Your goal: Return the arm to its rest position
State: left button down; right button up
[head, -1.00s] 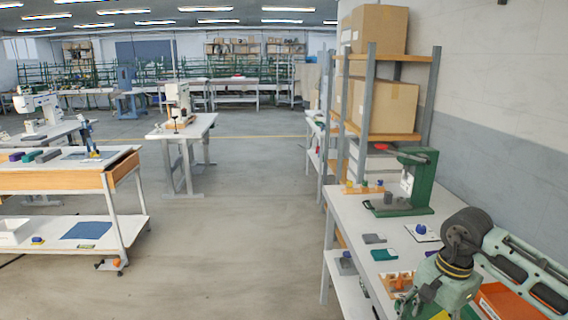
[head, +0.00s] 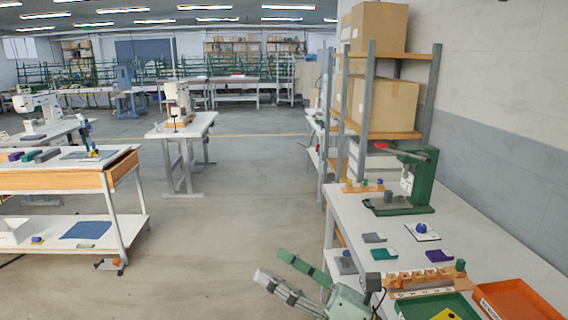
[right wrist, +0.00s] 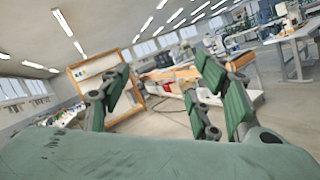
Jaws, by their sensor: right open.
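My right gripper (head: 285,275) is low in the head view, left of the front of the white bench (head: 478,238). Its two fingers are spread apart, with nothing between them. In the right wrist view the green finger pads of the right gripper (right wrist: 165,95) are also wide apart and empty, with the room beyond them. My left gripper is in neither view. The green eyelet press (head: 418,180) stands upright on the white bench, apart from my gripper.
An orange tray (head: 510,298), a green tray (head: 462,306) and a wooden block with holes (head: 420,279) lie at the bench's near end. Small coloured pieces lie around the press. A shelf with cartons (head: 384,104) stands behind. The floor left of the bench is clear.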

jog(key=w+d+f+m+t+h, duration=0.25)
jog(key=d+m+t+h, duration=0.3)
jog(key=m, duration=0.55)
jog(key=w+d+f+m+t+h, duration=0.2)
jog(key=d+f+m+t+h, duration=0.15)
jog(key=d+m+h, duration=0.55)
jog(key=s+d+f+m+g+h, duration=0.3)
jog(key=d+f+m+h, duration=0.1)
jog(key=f+m, duration=0.55)
jog(key=s+d+f+m+g, duration=0.2)
jog(key=s+f+m+g, duration=0.35)
jog(key=s+f, duration=0.55)
jog(key=s+d+f+m+g, duration=0.1)
jog(key=s+f+m+g, duration=0.55)
jog(key=s, duration=0.85)
notch_tip(320, 180, down, 26)
jog(key=f+n+g, duration=0.1)
jog(key=n+g, duration=0.1)
jog(key=s+d+f+g, duration=0.1)
jog(key=s+d+f, duration=0.2)
jog(key=s+f, duration=1.3)
jog(key=shift+s+f, duration=0.25)
jog(key=shift+s, duration=0.7)
jog(key=shift+d, duration=0.1)
